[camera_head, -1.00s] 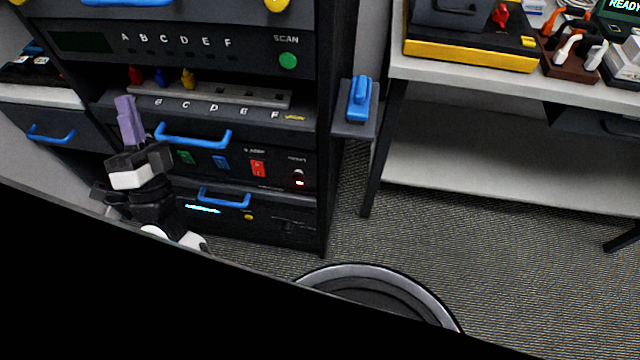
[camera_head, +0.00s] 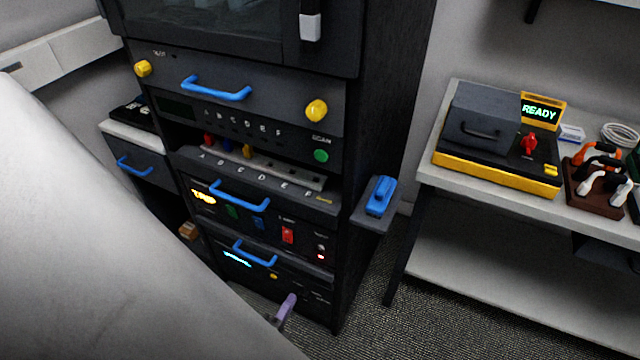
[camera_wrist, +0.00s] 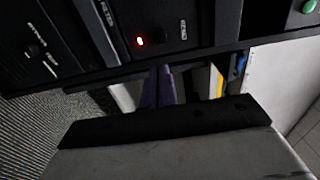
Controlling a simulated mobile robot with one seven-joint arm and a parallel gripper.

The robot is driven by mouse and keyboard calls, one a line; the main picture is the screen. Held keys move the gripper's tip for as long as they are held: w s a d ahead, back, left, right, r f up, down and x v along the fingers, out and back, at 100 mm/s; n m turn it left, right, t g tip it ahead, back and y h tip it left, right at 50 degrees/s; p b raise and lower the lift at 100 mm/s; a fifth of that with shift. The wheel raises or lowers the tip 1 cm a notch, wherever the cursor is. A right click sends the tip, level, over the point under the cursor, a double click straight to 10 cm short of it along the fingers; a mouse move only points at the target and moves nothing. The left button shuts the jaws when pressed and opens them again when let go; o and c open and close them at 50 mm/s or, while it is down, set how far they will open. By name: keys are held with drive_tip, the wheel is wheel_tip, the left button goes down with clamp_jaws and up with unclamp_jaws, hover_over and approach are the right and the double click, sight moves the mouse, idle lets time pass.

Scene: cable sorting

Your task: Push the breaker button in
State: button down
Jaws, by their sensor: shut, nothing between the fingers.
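The panel with the red switch (camera_head: 288,235) is in the middle of the rack. At its right end a small pale-tipped knob (camera_head: 320,247), which looks like the breaker button, sits just above a glowing red light (camera_head: 320,256). My gripper (camera_head: 289,301) shows as purple fingers low in front of the bottom rack unit, below and left of that knob and apart from it. In the wrist view the shut, empty purple fingers (camera_wrist: 157,88) lie below a dark panel with the red light (camera_wrist: 140,41). A dark round shape (camera_wrist: 157,39) is beside the light; whether it is pushed in cannot be told.
Blue handles (camera_head: 240,196) stick out of the rack drawers. A blue-topped bracket (camera_head: 379,197) juts from the rack's right side. A table (camera_head: 450,265) with a yellow-black device (camera_head: 495,140) stands to the right. My pale arm covers the lower left.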

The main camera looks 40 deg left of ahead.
drive_tip(key=shift+a, duration=0.1)
drive_tip(key=p, duration=0.3)
approach(318, 252)
drive_tip(key=x, duration=0.5)
drive_tip(key=shift+w+r, duration=0.15)
drive_tip(key=shift+r, duration=0.05)
drive_tip(key=shift+w+a+f, duration=0.1)
drive_tip(key=shift+w, duration=0.65)
